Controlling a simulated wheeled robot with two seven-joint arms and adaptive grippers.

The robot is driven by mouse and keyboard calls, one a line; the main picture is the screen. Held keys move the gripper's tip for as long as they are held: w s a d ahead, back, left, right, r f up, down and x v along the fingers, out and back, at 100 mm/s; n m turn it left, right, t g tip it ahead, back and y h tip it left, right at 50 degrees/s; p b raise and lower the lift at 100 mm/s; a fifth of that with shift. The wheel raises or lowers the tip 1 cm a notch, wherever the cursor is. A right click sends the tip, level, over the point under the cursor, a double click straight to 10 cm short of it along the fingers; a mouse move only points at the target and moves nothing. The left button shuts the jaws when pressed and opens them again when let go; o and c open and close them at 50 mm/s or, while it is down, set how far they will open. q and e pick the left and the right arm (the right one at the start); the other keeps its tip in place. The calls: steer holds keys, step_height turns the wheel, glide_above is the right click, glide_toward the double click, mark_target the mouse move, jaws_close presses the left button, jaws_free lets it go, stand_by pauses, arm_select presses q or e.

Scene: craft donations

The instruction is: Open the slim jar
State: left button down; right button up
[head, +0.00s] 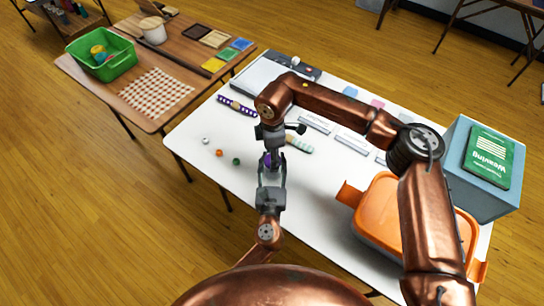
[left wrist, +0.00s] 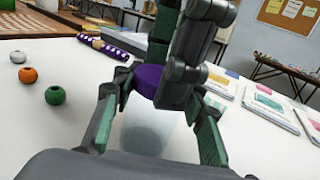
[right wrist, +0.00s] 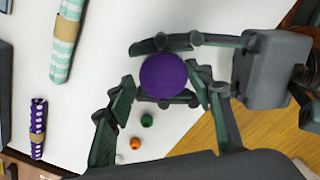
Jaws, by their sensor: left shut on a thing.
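My left gripper (head: 270,180) is shut on the jar's body, with a finger on each side. My right gripper (right wrist: 162,85) points down from above, its fingers on either side of the round purple lid (right wrist: 163,77). A small gap seems to show between its left finger and the lid. In the head view, my grippers hide most of the jar.
Small white, orange (head: 219,153) and green beads lie left of the jar on the white table. A purple dotted roll (head: 237,106) and a mint striped roll (head: 299,144) lie behind.

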steer(key=shift+o, duration=1.1)
steer(key=shift+s, duration=0.1)
step_height(320, 180, up, 4)
steer(key=shift+f, duration=0.1)
step_height(320, 180, up, 4)
steer(key=shift+s+d+r, duration=0.1)
steer(key=shift+s, duration=0.05)
steer(key=shift+c, duration=0.4)
steer(key=shift+f, duration=4)
steer(key=shift+c, duration=0.3)
